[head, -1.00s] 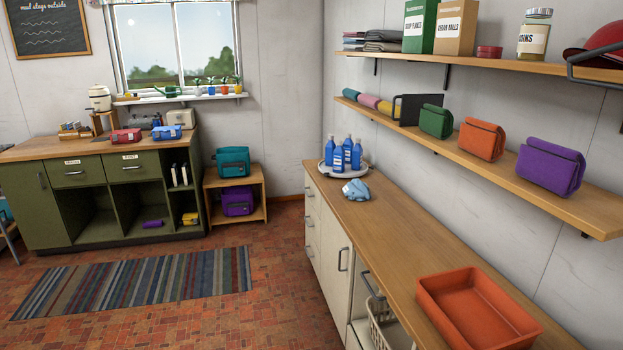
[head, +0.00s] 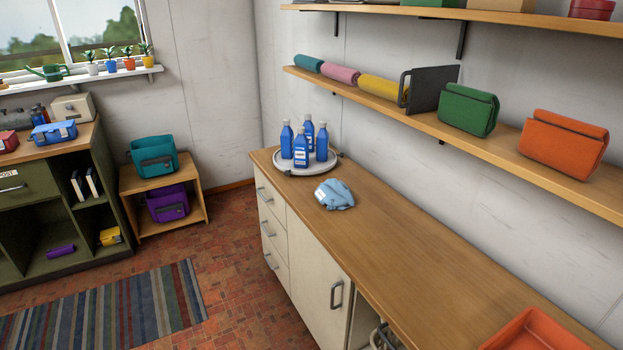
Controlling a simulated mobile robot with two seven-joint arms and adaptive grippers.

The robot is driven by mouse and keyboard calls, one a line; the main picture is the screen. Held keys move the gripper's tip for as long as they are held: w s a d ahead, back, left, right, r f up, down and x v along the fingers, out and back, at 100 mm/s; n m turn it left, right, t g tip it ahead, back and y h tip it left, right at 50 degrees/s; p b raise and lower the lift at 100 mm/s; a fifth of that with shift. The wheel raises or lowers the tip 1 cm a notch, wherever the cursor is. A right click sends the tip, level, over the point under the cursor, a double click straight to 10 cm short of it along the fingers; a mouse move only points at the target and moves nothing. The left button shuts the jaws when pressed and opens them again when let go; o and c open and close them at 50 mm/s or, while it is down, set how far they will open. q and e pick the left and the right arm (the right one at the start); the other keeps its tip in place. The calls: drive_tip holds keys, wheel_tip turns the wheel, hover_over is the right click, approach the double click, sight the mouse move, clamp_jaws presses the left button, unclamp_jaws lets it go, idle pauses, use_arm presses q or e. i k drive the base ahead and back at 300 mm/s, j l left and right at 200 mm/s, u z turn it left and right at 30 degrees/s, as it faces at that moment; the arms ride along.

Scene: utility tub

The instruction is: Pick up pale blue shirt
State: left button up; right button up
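The pale blue shirt (head: 334,194) lies crumpled in a small bundle on the wooden counter (head: 420,258). It is near the counter's far end, just in front of a round tray with blue bottles and apart from it. A whitish patch shows on its left side. Neither of my grippers shows in the head view.
The round tray (head: 284,166) holds several blue bottles (head: 301,150). An orange-red tub (head: 535,335) sits at the counter's near end. A shelf (head: 510,155) with rolls and pouches runs above the counter. The counter between shirt and tub is clear. A striped rug (head: 110,312) lies on the floor.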

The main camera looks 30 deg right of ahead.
sight(333, 193)
drive_tip(key=i+j+z, duration=0.1)
drive_tip(key=i+z, duration=0.3)
drive_tip(key=i+j+z, duration=0.4)
drive_tip(key=i, duration=0.2)
drive_tip(key=i+j+z, duration=0.4)
drive_tip(key=i+l, duration=0.1)
